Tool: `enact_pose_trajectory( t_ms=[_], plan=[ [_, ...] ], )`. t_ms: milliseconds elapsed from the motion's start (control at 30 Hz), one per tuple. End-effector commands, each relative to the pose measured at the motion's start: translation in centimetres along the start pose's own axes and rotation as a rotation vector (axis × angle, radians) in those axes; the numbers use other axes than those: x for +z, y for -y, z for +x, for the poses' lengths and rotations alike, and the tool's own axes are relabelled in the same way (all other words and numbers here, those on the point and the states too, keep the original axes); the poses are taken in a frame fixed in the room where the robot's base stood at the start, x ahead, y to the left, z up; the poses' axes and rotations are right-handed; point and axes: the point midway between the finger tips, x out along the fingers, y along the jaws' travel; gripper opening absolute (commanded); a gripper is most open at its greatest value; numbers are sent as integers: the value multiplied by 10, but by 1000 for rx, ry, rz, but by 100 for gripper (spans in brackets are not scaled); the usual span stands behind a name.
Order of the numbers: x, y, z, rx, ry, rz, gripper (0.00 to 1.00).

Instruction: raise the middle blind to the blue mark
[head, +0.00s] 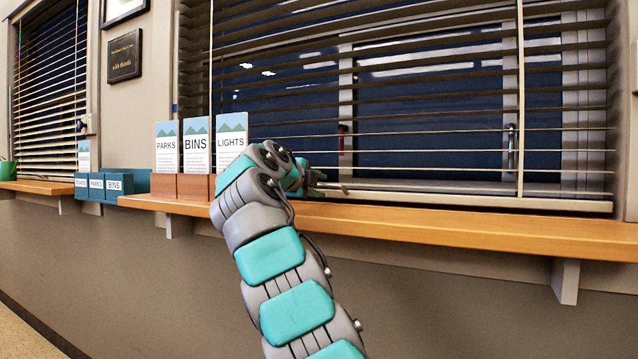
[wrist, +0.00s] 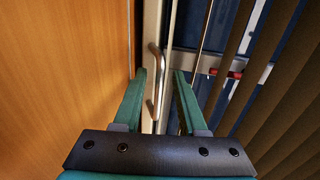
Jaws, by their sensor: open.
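The large slatted blind (head: 430,92) hangs low over the window, with its pale bottom rail (head: 480,199) just above the wooden sill. A small blue mark (head: 175,108) shows on the frame at its left edge. My gripper (head: 328,188) is at the rail, left of its middle, partly hidden by my arm. In the wrist view my gripper (wrist: 160,76) is open. A curved metal handle (wrist: 155,72) on the rail (wrist: 150,35) appears between the two fingers. I cannot tell whether either finger touches it.
Leaflet holders (head: 194,186) with PARKS, BINS and LIGHTS cards stand on the sill (head: 440,222), close left of my gripper. Blue boxes (head: 110,186) stand farther left. Another blind (head: 45,90) hangs at the far left. The sill to the right is clear.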

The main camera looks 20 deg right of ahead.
Motion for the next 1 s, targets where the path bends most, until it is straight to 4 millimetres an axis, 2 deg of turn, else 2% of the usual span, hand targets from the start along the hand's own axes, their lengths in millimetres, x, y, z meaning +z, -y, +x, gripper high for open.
enact_pose_trajectory(
  t_ms=[267,633,1000],
  plan=[
    [0,-1,4,1,0,0,41],
    [0,-1,4,1,-1,-1,0],
    [0,-1,4,2,-1,-1,0]
  ],
)
